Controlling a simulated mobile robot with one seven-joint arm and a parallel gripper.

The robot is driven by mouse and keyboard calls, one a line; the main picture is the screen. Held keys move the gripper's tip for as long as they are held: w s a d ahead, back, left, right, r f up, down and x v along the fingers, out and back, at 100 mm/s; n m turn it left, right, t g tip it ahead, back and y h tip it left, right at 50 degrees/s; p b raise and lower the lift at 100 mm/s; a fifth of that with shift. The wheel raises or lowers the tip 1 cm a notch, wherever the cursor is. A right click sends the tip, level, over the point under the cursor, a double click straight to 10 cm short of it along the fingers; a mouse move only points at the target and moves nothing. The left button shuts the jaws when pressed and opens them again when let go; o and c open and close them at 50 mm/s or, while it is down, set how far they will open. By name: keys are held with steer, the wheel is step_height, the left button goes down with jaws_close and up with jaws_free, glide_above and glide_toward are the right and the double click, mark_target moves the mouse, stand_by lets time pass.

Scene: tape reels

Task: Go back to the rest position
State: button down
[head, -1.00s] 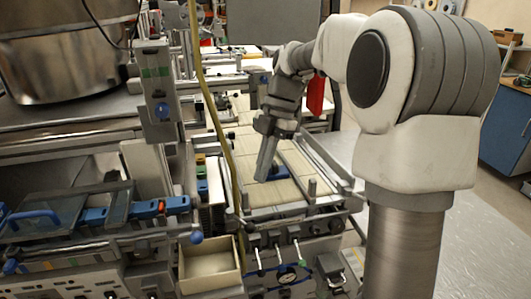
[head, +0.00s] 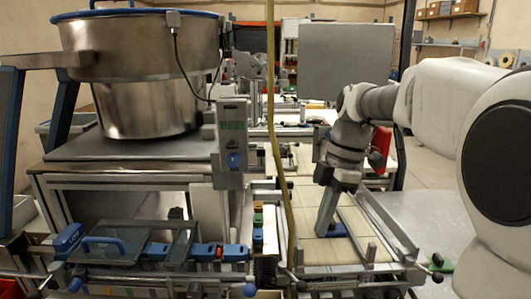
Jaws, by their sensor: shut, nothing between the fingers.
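My gripper (head: 323,230) points down over the beige slatted bed (head: 325,252) of the machine, right of centre in the head view. Its fingers are shut with nothing seen between them. The tip is close to the bed; I cannot tell whether it touches. A small blue piece (head: 338,230) shows just right of the fingertips, partly hidden behind them. My white and grey arm reaches in from the right edge.
A large steel bowl (head: 150,105) stands on a bench at left. A grey post (head: 231,150) and a yellow hose (head: 272,130) rise left of my gripper. Metal rails (head: 385,222) border the bed. A grey panel (head: 346,60) stands behind. Floor at right looks clear.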

steer(key=s+f+m+t+h, duration=0.1)
steer(key=s+m+t, duration=0.5)
steer(key=s+m, duration=1)
steer(key=m+h, duration=0.1)
steer(key=m, duration=0.3)
steer(key=shift+s+d+f+t+h, duration=0.3)
steer(key=shift+s+t, duration=0.1)
